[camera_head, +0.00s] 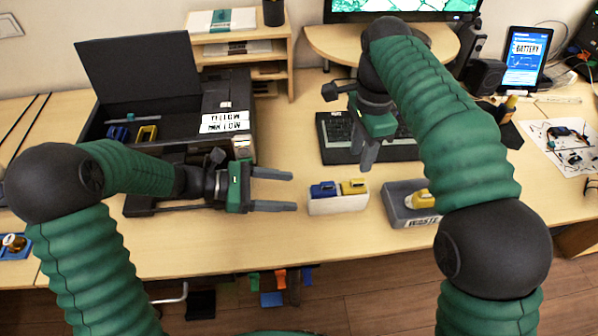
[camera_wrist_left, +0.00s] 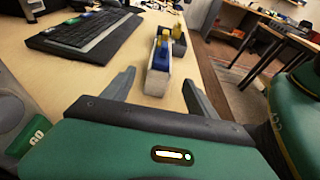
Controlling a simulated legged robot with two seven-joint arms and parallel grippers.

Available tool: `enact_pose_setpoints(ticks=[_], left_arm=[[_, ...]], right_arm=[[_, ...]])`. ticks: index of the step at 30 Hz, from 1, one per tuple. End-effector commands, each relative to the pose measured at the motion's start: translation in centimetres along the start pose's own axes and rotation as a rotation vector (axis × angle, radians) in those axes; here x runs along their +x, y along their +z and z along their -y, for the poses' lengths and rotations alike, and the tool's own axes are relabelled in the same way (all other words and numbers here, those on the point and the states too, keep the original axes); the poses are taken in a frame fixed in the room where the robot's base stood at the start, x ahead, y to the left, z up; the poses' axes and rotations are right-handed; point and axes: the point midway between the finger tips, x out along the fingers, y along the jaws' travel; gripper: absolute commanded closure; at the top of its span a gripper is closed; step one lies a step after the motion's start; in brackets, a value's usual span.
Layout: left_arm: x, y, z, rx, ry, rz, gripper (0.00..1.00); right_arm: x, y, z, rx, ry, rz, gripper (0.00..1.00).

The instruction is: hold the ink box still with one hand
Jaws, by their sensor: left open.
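The ink box (camera_head: 337,207) is a small white box near the table's front edge, holding a blue cartridge (camera_head: 323,189) and a yellow cartridge (camera_head: 354,186). My left gripper (camera_head: 292,191) is open just left of the box, its fingers pointing right toward it. In the left wrist view the box (camera_wrist_left: 155,84) shows ahead, between the lines of the open fingers (camera_wrist_left: 158,80), with no visible contact. My right gripper (camera_head: 366,157) points down above the table behind the box, near the keyboard. Its fingers overlap in view, so its opening is unclear.
An open printer (camera_head: 140,70) stands behind my left arm, with blue and yellow cartridges inside. A grey waste bin (camera_head: 398,208) holding a yellow cartridge stands right of the box. A keyboard (camera_head: 338,150) lies behind. The table's front edge is close to the box.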

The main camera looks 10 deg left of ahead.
Motion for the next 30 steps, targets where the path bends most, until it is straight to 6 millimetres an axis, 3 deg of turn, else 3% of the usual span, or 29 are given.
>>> enact_pose_setpoints(ticks=[9,15,21,28,30], left_arm=[[7.8,0.0,0.1,0.000,-0.006,0.002,0.33],[11.9,0.0,0.1,0.000,-0.003,0.001,0.33],[13.7,0.0,0.0,0.002,0.000,0.001,0.33],[13.8,0.0,0.0,0.001,0.001,0.001,0.33],[13.8,0.0,0.0,0.001,0.001,0.001,0.39]], right_arm=[[0.0,0.0,0.0,-0.001,-0.001,0.001,0.64],[0.0,0.1,0.0,-0.001,-0.002,0.001,0.64],[0.0,0.1,0.0,-0.001,-0.002,0.001,0.64],[0.0,0.1,0.0,-0.001,-0.002,0.001,0.64],[0.0,0.1,0.0,-0.001,-0.002,0.001,0.64]])
